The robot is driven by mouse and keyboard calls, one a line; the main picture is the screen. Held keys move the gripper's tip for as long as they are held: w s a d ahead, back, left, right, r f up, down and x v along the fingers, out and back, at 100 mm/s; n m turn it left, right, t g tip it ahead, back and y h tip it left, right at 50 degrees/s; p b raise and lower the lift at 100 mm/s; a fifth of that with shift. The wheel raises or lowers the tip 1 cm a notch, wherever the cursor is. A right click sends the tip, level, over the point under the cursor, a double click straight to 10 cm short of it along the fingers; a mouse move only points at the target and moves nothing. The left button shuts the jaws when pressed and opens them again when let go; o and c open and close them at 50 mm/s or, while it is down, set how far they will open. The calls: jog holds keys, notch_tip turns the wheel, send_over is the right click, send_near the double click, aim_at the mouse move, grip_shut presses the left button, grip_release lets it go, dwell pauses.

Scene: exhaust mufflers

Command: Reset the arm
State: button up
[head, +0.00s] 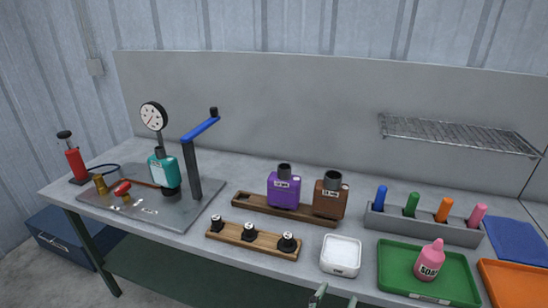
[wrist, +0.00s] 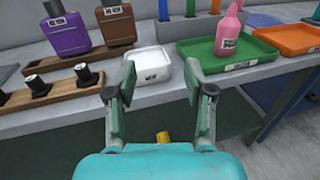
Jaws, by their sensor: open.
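My gripper (wrist: 160,95) is open and empty in the wrist view, its two green-grey fingers spread apart in front of the bench edge. The white square dish (wrist: 150,66) lies just beyond the fingers, and the left finger overlaps its edge in the picture. In the head view only a small part of my gripper (head: 318,294) shows at the bottom edge, below the white dish. The rest of my arm is out of the head view.
Purple (head: 284,190) and brown (head: 329,199) mufflers stand in a wooden rack. Black plugs sit in a front wooden strip (head: 253,239). A pink soap bottle (head: 429,262) stands on a green tray (head: 395,255). A test rig with a teal muffler (head: 163,170) is at left.

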jog(key=s+d+f+m+g+y, duration=0.1)
jog(key=s+d+f+m+y, duration=0.3)
jog(key=s+f+m+y, duration=0.85)
jog(key=s+d+r+m+h, duration=0.2)
jog(key=s+m+h, duration=0.1)
jog(key=s+m, duration=1.3)
jog(key=s, duration=0.4)
jog(key=shift+s+m+t, duration=0.25)
jog(key=shift+m+t, duration=0.05)
jog(key=shift+m, duration=0.05)
jog(key=shift+d, duration=0.1)
dwell(1.5)
